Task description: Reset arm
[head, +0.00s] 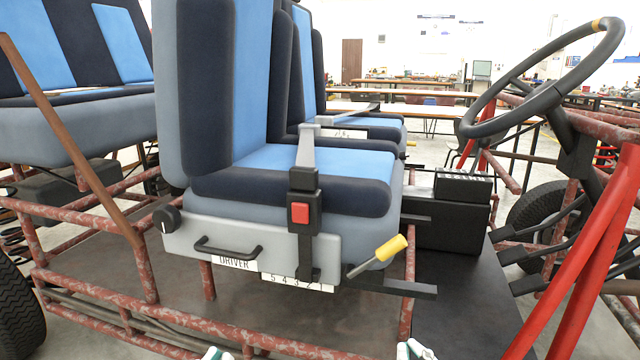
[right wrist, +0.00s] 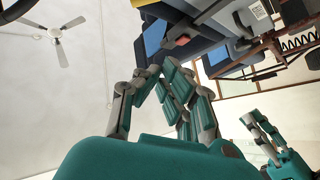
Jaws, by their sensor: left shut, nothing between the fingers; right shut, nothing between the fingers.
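My left gripper (head: 216,353) shows only as fingertips at the bottom edge of the head view. My right gripper (head: 415,350) shows there too, further right; the rest of it is cut off. In the right wrist view, my right gripper (right wrist: 150,76) has its grey and teal fingers drawn together at the tips, with nothing held. My left gripper (right wrist: 252,120) also shows at the right of that view, apart from it. Both grippers are in front of the kart and below the driver seat (head: 310,165). Neither touches a kart part that I can see.
The seat carries a red-button buckle (head: 300,213), a black handle (head: 228,249) and a yellow-tipped lever (head: 390,248). A steering wheel (head: 540,75) stands at the right above red bars (head: 590,255). Rusty frame tubes (head: 190,325) cross just beyond my left gripper.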

